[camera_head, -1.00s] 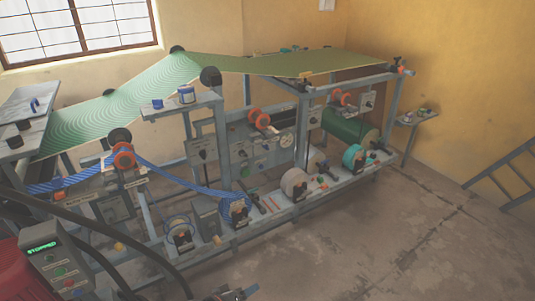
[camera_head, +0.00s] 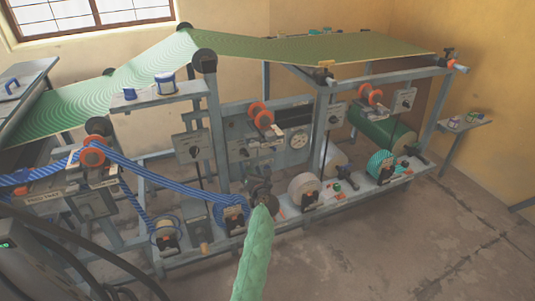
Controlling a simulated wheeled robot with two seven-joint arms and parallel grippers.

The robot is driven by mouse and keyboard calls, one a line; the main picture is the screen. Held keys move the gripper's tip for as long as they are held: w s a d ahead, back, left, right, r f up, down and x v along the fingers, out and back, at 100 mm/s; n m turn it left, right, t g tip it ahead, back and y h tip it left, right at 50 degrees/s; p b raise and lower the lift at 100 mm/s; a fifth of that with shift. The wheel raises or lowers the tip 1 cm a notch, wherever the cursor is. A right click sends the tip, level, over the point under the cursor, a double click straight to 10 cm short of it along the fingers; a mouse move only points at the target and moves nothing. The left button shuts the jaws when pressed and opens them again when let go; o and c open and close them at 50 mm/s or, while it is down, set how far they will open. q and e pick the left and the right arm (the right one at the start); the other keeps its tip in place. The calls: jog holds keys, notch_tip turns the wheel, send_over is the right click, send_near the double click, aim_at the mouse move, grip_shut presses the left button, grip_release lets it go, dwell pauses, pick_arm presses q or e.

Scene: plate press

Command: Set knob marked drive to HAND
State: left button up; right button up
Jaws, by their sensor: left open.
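My left gripper (camera_head: 262,188) is a dark shape at the end of my green-sleeved arm, in front of the middle of the machine. It is open, and I see nothing between its fingers. Several grey boxes with small dark knobs or levers are on the frame: a left one (camera_head: 193,147), a middle one (camera_head: 335,116) and a right one (camera_head: 404,101). A panel (camera_head: 262,150) with small knobs is behind and above my gripper. The labels are too small to read, so I cannot tell which knob is marked drive or its setting. My right gripper is out of view.
A green and blue web runs over the machine's rollers. Orange handwheels (camera_head: 261,114) and a round gauge (camera_head: 298,139) are near the panel. A white roll (camera_head: 302,188) sits on the lower rail, right of my gripper. Bare floor (camera_head: 400,240) is clear at the front right.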

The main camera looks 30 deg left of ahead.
aim_at(244, 153)
pick_arm(q)
jog(key=w+a+n+g, duration=0.1)
jog(key=w+a, duration=0.5)
jog(key=shift+w+f+p, duration=0.15)
jog(key=shift+f+p, duration=0.25)
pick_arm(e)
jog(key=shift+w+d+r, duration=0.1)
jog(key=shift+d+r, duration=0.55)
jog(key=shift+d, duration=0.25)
pick_arm(q)
jog(key=shift+c, duration=0.4)
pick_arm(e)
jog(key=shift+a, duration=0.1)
